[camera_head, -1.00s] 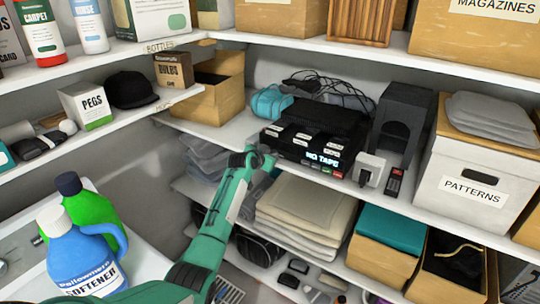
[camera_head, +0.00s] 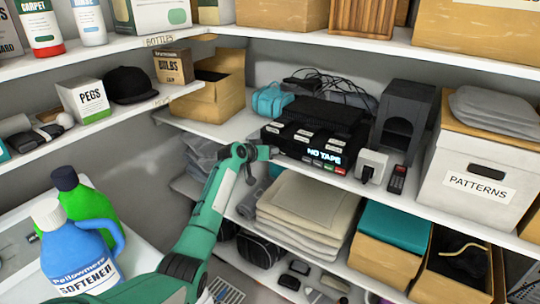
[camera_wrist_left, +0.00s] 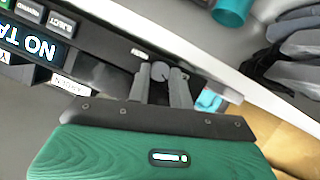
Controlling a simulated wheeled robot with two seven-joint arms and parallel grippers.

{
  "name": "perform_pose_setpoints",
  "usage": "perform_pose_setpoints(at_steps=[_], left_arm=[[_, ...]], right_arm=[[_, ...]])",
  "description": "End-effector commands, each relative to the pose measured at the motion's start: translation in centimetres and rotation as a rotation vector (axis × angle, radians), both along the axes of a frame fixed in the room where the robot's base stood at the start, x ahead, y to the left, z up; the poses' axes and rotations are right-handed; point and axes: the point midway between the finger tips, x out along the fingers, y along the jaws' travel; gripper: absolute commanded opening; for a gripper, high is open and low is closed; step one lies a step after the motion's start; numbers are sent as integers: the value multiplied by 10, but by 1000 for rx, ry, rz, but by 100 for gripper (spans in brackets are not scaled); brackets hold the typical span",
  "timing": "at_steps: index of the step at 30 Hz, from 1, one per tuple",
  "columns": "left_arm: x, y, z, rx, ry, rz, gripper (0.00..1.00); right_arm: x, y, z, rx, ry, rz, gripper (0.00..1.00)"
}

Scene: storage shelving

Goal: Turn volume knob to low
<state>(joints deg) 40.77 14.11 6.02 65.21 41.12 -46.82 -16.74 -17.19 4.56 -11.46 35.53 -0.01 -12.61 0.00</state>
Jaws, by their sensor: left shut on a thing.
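The black tape player (camera_head: 318,128) sits on the middle shelf, its lit display reading NO TAPE. The display also shows sideways at the left of the left wrist view (camera_wrist_left: 38,46). My left gripper (camera_head: 270,152) is at the left end of the player's front. In the left wrist view, my left gripper's fingers (camera_wrist_left: 162,80) are shut on a small round grey knob (camera_wrist_left: 160,70), with a finger on either side. The knob's pointer and setting cannot be made out. The knob is hidden in the head view. My right gripper is not in view.
A white device (camera_head: 372,165) and a small dark remote (camera_head: 397,180) stand right of the player. An open cardboard box (camera_head: 215,95) is at the left.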

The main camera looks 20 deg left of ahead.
Motion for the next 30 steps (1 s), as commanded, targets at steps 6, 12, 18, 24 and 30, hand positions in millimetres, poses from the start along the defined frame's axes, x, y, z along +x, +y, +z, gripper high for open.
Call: perform_pose_setpoints(at_steps=[6,12,18,24,30], left_arm=[[0,2,-1,-90,11,2,0],[0,2,0,-124,16,2,0],[0,2,1,-130,17,1,0],[0,2,1,-128,17,1,23],[0,2,0,-129,17,0,43]], right_arm=[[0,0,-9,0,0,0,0],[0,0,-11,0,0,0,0],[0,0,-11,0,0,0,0],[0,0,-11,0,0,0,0],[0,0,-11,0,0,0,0]])
